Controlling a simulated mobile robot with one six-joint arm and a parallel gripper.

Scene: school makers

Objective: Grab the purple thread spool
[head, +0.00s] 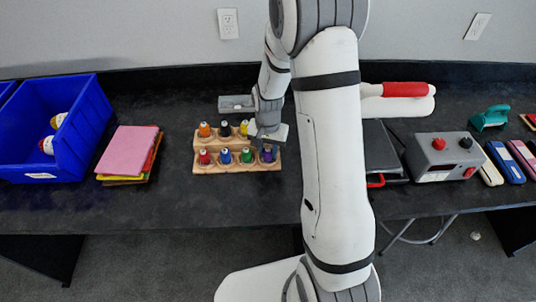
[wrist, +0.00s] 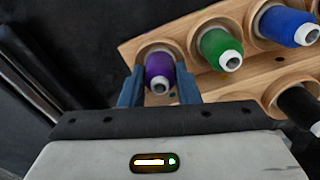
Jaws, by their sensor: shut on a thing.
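The purple thread spool (wrist: 158,72) sits at the end of the front row of the wooden spool rack (wrist: 187,88). In the wrist view my gripper (wrist: 160,90) has one finger on each side of the purple spool and is shut on it. The spool still appears to be in its place in the rack. In the head view my gripper (head: 268,138) is over the right end of the rack (head: 235,168), and the purple spool (head: 267,154) shows just below it, partly hidden.
Green (wrist: 220,50), blue (wrist: 288,25) and black (wrist: 298,103) spools stand close beside the purple one. A blue bin (head: 60,135) and stacked colored sheets (head: 130,152) lie to the left. A grey box with knobs (head: 440,157) stands to the right.

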